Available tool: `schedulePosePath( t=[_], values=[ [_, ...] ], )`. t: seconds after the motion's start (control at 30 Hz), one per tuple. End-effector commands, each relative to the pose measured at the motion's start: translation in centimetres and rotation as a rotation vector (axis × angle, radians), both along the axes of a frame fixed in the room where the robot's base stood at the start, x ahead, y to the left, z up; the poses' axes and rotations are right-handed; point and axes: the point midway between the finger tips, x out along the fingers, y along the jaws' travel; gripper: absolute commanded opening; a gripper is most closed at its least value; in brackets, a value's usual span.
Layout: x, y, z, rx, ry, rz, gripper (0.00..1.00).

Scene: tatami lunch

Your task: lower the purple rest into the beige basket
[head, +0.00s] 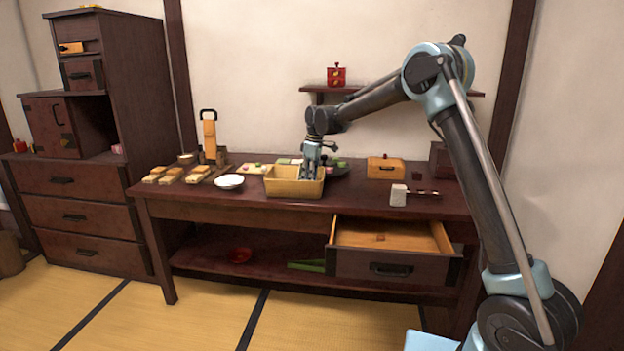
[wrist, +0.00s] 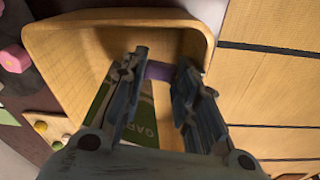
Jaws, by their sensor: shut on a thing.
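The beige basket (head: 292,188) stands on the dark table in the head view. Its wooden wall and floor fill the upper left of the wrist view (wrist: 75,45). My gripper (head: 311,174) points down into the basket in the head view. In the wrist view my gripper (wrist: 163,68) is shut on the purple rest (wrist: 158,72), a small bar between the fingertips. The rest is over the basket's inside, near its wall. I cannot tell whether it touches the floor. The fingers hide part of it, and it is hidden in the head view.
A green packet (wrist: 146,120) with lettering lies in the basket under the fingers. A white bowl (head: 229,182) stands left of the basket. A wooden box (head: 385,168) and a white block (head: 398,195) are to its right. An open drawer (head: 390,235) juts out below.

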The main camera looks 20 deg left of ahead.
Motion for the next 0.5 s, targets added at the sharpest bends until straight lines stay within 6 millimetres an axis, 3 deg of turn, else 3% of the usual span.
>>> schedulePosePath(
  t=[0.17,0.2,0.3,0.5],
  values=[
    [0.02,-0.01,0.04,0.000,0.000,0.000,0.12],
    [0.02,-0.02,0.05,0.000,0.000,0.000,0.30],
    [0.02,-0.02,0.05,0.000,0.000,0.000,0.51],
    [0.03,-0.03,0.06,0.000,0.000,0.000,0.51]
  ],
)
